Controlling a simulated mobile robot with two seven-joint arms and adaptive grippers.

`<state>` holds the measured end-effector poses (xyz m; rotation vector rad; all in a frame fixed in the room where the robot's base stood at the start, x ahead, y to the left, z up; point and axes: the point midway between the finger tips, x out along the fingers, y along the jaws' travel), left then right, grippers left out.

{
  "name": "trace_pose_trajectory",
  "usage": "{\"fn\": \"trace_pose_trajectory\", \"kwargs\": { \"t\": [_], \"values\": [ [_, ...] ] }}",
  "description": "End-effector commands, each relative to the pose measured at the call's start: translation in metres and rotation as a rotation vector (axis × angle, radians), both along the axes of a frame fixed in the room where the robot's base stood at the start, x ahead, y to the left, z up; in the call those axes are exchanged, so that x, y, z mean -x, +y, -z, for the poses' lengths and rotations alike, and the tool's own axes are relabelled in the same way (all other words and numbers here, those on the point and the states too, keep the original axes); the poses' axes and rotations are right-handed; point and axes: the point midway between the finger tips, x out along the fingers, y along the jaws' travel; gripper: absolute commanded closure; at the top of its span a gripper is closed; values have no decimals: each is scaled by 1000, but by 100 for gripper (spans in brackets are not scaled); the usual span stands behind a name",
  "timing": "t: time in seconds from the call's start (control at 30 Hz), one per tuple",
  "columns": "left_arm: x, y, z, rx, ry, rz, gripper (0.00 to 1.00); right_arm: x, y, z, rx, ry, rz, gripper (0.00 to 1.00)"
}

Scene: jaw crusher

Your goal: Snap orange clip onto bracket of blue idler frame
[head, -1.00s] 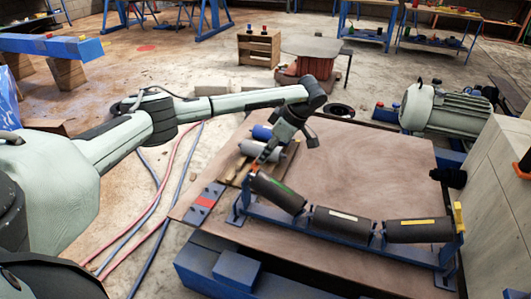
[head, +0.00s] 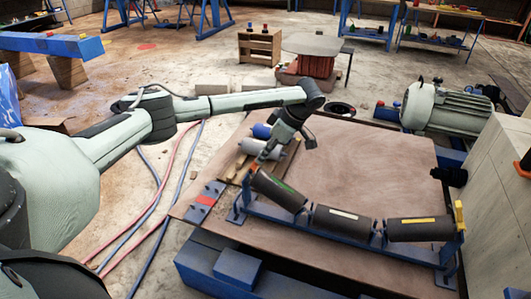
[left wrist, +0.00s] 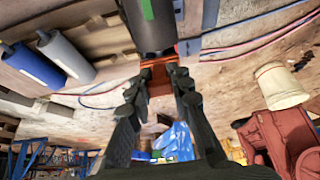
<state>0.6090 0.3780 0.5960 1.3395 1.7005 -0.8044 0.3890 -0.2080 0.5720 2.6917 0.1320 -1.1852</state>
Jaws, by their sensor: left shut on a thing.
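The blue idler frame (head: 335,239) stands on the brown board with three dark rollers in it. Its left bracket (head: 240,207) rises beside the end of the left roller (head: 278,192), which has a green label. My left gripper (head: 259,161) reaches down to this end. It is shut on the orange clip (left wrist: 158,76), which lies between the fingertips in the left wrist view, right by the roller's end (left wrist: 150,28). In the head view the clip (head: 254,169) is a small orange patch at the top of the bracket. I cannot tell whether it is seated. My right gripper is out of view.
A blue and a grey roller (head: 254,147) lie on a wooden pallet behind the left bracket. A yellow clip (head: 459,216) sits on the right bracket. A motor (head: 446,107) and a pale block (head: 500,190) stand at the right. The board's middle (head: 375,165) is clear.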

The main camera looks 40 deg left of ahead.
Motion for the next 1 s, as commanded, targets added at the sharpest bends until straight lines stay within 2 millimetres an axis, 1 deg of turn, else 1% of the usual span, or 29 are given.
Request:
{"fn": "trace_pose_trajectory", "kwargs": {
  "t": [0.77,0.8,1.0],
  "values": [
    [2,9,18,0,0,0,100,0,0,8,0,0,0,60],
    [2,9,18,0,0,0,79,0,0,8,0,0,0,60],
    [2,9,18,0,0,0,56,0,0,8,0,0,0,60]
  ]
}}
